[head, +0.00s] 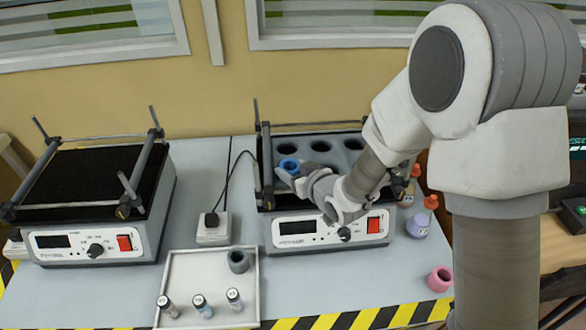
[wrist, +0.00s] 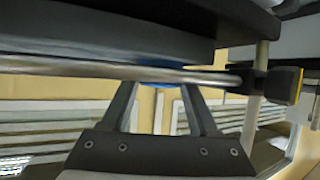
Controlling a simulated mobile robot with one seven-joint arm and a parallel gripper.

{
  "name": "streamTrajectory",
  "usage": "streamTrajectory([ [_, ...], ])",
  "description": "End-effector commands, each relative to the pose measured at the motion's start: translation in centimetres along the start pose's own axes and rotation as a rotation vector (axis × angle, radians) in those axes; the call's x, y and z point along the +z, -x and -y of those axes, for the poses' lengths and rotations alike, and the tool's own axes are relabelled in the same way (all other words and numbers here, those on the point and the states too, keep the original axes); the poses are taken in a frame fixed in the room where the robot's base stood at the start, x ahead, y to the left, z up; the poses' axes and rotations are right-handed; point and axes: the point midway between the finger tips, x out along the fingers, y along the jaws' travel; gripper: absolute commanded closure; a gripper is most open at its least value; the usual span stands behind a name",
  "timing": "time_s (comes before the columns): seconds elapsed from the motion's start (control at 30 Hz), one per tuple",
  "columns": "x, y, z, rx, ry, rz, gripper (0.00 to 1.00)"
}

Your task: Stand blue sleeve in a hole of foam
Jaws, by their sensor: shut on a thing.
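The blue sleeve (head: 289,166) is a short open ring, roughly upright, at the front left of the grey foam (head: 337,156). My gripper (head: 291,173) is shut on it from the front right. In the wrist view, a sliver of the blue sleeve (wrist: 158,86) shows between the fingertips. The foam has several round dark holes and sits in the right-hand shaker. Its back row holes look empty; my arm hides part of the front. I cannot tell whether the sleeve's lower end is inside a hole or above one.
The shaker's metal rail (wrist: 60,66) crosses close in front of my fingers in the wrist view. A white tray (head: 165,275) holds a grey sleeve and several vials. A pink sleeve (head: 440,279) and bottles (head: 418,225) stand right. Another shaker (head: 95,205) is left.

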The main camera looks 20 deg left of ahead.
Motion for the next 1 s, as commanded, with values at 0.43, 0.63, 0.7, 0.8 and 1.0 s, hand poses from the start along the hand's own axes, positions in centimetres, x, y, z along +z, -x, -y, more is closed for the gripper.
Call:
streamTrajectory([
  [0.43, 0.3, -0.1, 0.0, 0.0, 0.0, 0.0, 0.27],
  [0.63, 0.0, 0.0, 0.0, 0.0, 0.0, 0.001, 0.27],
  [0.7, -0.3, 0.2, 0.0, -0.001, 0.0, 0.001, 0.27],
  [0.8, -0.1, 1.7, -0.1, 0.001, -0.001, 0.0, 0.27],
  [1.0, -0.1, 5.8, -0.1, 0.002, -0.002, -0.001, 0.27],
])
